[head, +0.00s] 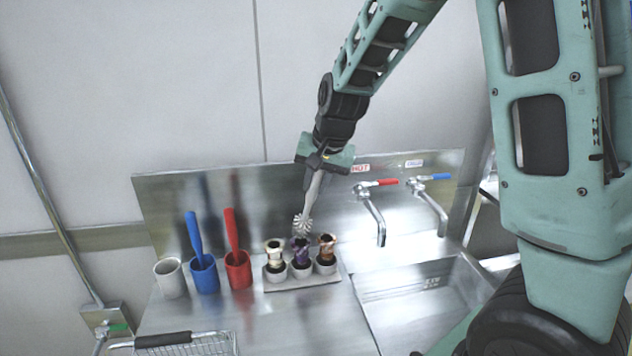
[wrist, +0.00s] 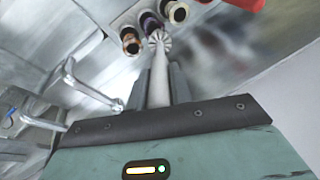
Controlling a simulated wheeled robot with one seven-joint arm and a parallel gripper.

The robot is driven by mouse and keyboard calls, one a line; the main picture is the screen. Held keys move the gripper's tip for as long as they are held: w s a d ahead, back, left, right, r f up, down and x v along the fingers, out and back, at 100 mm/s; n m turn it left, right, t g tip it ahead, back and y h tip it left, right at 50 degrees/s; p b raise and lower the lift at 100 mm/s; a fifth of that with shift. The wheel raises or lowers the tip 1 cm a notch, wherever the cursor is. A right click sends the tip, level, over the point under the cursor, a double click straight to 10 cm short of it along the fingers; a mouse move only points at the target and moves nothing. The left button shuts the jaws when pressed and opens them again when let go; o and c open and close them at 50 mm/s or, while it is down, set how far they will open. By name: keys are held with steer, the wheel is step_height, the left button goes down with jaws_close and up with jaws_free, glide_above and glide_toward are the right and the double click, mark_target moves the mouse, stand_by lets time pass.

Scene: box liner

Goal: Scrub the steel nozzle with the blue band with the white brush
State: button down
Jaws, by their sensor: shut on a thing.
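My gripper (head: 319,168) is shut on the white brush (head: 303,221), gripping its handle. The brush points down, slightly tilted, with its round bristle head just above the middle nozzle; I cannot tell whether they touch. In the wrist view the white brush (wrist: 158,75) runs between the fingers towards the nozzles. Three nozzles stand in a rack (head: 304,283): a pale steel-coloured one (head: 273,248) at left, a dark purple-blue one (head: 300,251) in the middle and a copper-brown one (head: 327,247) at right. I cannot make out a clear blue band on any nozzle.
A white cup (head: 170,279) stands empty at left. A blue brush (head: 194,234) stands in a blue cup (head: 205,276), a red brush (head: 231,228) in a red cup (head: 238,271). Right are two taps (head: 373,213) above a sink (head: 425,300). A wire basket (head: 190,345) is in front.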

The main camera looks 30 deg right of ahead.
steer(key=shift+f+b, duration=0.65)
steer(key=shift+f, duration=0.15)
stand_by(0.4)
steer(key=shift+s+a, duration=0.35)
steer(key=shift+s, duration=0.5)
steer(key=shift+w+d, duration=0.35)
steer(key=shift+w, duration=0.5)
steer(key=shift+w+d, duration=0.35)
steer(key=shift+w, duration=0.45)
steer(key=shift+s+a, duration=0.1)
steer(key=shift+s, duration=0.05)
steer(key=shift+s+a+f, duration=0.1)
steer(key=shift+s+a, duration=0.25)
steer(key=shift+s, duration=0.45)
steer(key=shift+s+a, duration=0.3)
steer(key=shift+s, duration=0.5)
steer(key=shift+w, duration=0.1)
